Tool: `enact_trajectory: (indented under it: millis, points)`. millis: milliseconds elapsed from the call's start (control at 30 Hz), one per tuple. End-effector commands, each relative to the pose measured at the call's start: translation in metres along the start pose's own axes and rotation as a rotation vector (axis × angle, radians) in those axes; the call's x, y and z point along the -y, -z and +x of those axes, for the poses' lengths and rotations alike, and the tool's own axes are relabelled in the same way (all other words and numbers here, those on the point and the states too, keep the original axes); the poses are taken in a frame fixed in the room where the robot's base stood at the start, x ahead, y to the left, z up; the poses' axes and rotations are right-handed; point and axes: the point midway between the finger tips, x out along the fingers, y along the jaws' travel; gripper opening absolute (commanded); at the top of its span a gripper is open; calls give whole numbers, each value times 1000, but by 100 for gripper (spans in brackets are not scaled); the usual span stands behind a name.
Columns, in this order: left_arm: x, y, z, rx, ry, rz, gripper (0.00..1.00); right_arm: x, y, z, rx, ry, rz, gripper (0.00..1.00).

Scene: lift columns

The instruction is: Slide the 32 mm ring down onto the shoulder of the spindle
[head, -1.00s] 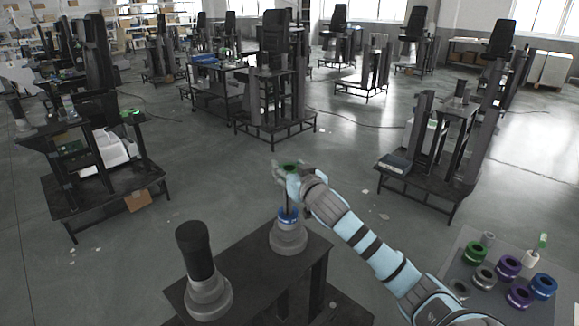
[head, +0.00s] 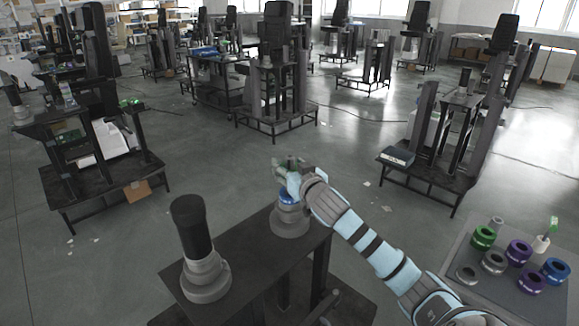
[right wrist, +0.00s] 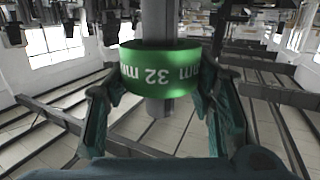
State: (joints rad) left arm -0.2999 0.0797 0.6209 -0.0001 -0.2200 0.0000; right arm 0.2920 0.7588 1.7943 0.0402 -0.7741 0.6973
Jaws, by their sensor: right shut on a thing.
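The green ring marked 32 mm (right wrist: 160,72) is held between the fingers of my right gripper (right wrist: 163,95), which is shut on it. In the right wrist view the grey spindle (right wrist: 158,108) passes through the ring, so the ring is around it. The spindle looks thicker at the top of that view. In the head view my right gripper (head: 290,168) is just above the spindle's grey base (head: 290,223), with a blue ring (head: 287,197) seated there. The hand hides the shaft and most of the green ring. My left gripper is not in view.
A second grey post with a black sleeve (head: 192,228) stands front left on the same dark bench (head: 245,255). A grey tray (head: 455,262) at the right holds several green, grey, purple and blue rings. Other lift stands are spread over the floor behind.

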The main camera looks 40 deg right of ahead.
Motion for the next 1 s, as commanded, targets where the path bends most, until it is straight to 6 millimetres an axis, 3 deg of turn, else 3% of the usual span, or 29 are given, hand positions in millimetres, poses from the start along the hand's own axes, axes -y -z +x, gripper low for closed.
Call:
enact_trajectory:
  millis: [500, 933, 967, 1000]
  points:
    - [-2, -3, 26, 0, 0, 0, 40, 0, -40, 6, 1, 0, 0, 16]
    - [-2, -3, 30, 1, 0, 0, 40, 0, -45, 6, 0, 0, 0, 16]
    - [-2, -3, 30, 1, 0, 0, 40, 0, -45, 6, 0, 0, 0, 51]
    - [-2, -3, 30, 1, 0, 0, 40, 0, -45, 6, 0, 0, 0, 57]
